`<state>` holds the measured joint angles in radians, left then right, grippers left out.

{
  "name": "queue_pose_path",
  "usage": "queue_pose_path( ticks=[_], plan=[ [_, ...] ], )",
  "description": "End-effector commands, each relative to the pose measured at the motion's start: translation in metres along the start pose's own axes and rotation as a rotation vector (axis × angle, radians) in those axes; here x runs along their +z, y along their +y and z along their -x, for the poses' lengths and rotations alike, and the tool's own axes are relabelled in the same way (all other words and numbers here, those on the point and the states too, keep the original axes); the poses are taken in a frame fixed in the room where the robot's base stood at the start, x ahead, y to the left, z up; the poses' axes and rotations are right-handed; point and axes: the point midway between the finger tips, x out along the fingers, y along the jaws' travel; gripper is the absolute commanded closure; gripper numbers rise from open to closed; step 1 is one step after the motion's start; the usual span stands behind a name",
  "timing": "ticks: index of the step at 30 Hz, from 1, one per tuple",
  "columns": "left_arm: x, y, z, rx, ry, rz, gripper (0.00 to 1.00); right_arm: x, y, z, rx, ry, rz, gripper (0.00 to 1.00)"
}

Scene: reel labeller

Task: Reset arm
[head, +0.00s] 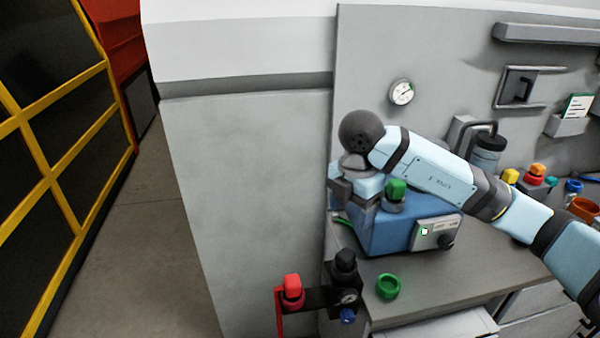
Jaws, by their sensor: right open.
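My right arm reaches in from the right, over the bench and across the blue machine (385,234). Its dark rounded wrist joint is above the machine's left end. My right gripper (352,203) hangs below that wrist, at the machine's left end, with its jaws apart. I see nothing held in it, but the fingertips are small and partly hidden. Whether it touches the machine I cannot tell. The machine has a green knob (396,190) on top and a light grey control panel (436,232) on its front. My left gripper is not in view.
A black fitting with a red knob (292,289) and a gauge sticks out at the bench's front left corner. A dark-lidded jar (487,150) and coloured knobs stand behind my arm. Open floor (150,225) lies left.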

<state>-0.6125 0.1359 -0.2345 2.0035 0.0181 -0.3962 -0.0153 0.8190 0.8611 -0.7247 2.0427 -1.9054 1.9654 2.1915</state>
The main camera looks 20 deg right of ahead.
Motion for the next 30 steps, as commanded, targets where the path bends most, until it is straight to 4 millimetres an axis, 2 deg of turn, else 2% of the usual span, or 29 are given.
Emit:
queue_pose_path(
  ticks=[5, 8, 11, 13, 15, 18, 19, 22, 25, 28, 30],
  plan=[
    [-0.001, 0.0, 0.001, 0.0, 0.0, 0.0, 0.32, -0.006, 0.0, -0.003, -0.002, 0.026, 0.021, 0.33],
    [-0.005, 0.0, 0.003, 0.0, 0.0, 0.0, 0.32, -0.033, -0.001, -0.016, 0.001, 0.157, 0.12, 0.33],
    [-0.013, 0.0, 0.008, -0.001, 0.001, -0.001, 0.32, -0.088, -0.005, -0.031, 0.039, 0.438, 0.291, 0.33],
    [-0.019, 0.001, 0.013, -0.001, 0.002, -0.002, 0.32, -0.134, -0.011, -0.034, 0.112, 0.696, 0.403, 0.33],
    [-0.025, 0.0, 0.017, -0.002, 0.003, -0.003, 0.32, -0.174, -0.016, -0.029, 0.224, 0.955, 0.464, 0.33],
    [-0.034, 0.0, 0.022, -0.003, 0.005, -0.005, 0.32, -0.213, -0.018, -0.011, 0.439, 1.282, 0.444, 0.33],
    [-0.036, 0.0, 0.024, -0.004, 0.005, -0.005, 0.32, -0.22, -0.017, -0.005, 0.512, 1.366, 0.413, 0.33],
    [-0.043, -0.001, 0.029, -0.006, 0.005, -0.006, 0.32, -0.228, -0.009, 0.009, 0.77, 1.575, 0.226, 0.33],
    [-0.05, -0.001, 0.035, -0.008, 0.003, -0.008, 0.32, -0.216, 0.001, 0.007, 1.009, 1.658, -0.07, 0.33],
    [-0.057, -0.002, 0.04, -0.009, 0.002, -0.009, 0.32, -0.192, 0.005, -0.019, 1.177, 1.602, -0.435, 0.33],
    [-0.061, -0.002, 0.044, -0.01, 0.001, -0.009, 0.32, -0.174, -0.001, -0.051, 1.228, 1.49, -0.698, 0.33]
  ],
)
